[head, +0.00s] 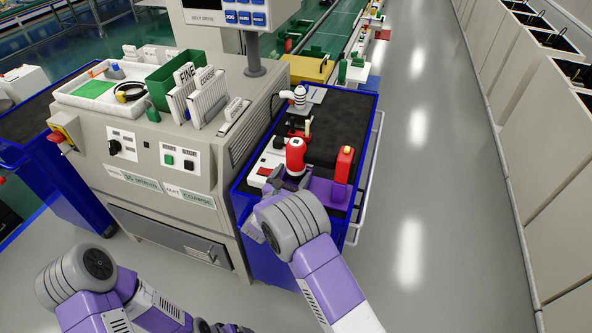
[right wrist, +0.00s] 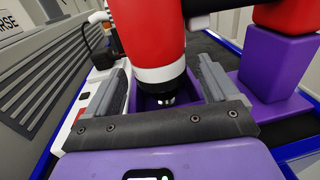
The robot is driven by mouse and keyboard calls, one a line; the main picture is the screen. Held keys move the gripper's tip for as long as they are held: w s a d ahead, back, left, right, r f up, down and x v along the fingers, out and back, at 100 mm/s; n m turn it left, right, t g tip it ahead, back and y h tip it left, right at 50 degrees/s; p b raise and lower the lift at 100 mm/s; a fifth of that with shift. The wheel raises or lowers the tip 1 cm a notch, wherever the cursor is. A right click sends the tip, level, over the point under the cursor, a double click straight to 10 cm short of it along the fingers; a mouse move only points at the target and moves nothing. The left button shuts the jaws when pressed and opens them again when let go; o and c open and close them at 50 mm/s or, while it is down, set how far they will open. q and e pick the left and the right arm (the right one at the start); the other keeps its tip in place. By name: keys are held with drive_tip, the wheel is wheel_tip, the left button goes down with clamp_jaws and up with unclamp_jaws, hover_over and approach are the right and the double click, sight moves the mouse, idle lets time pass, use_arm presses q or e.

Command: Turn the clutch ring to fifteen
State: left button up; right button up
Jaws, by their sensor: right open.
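I see no numbers on the ring. A dark bar runs from the body towards a red block (right wrist: 285,14) on a purple post (right wrist: 278,68). My right gripper (head: 291,180) is open; in the wrist view its two grey fingers (right wrist: 163,72) stand either side of the ring, apparently apart from it.
The blue cart (head: 238,205) has a dark top and a side rail (head: 371,165). A striped white object (head: 300,96) stands at its back. The grey machine (head: 120,190) borders it on the left. The floor (head: 430,200) to the right is clear.

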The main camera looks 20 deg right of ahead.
drive_tip(key=shift+x, duration=1.45)
drive_tip(key=c, duration=1)
drive_tip(key=shift+o, duration=0.2)
drive_tip(key=shift+t+y, duration=0.3)
drive_tip(key=shift+y, duration=0.1)
drive_tip(key=n+t+y+b, duration=0.2)
drive_tip(key=n+y, duration=0.2)
drive_tip(key=shift+t+y, duration=0.4)
drive_tip(key=shift+n+t+y+b, duration=0.35)
drive_tip(key=shift+n+y, duration=0.45)
drive_tip(key=shift+y, duration=0.4)
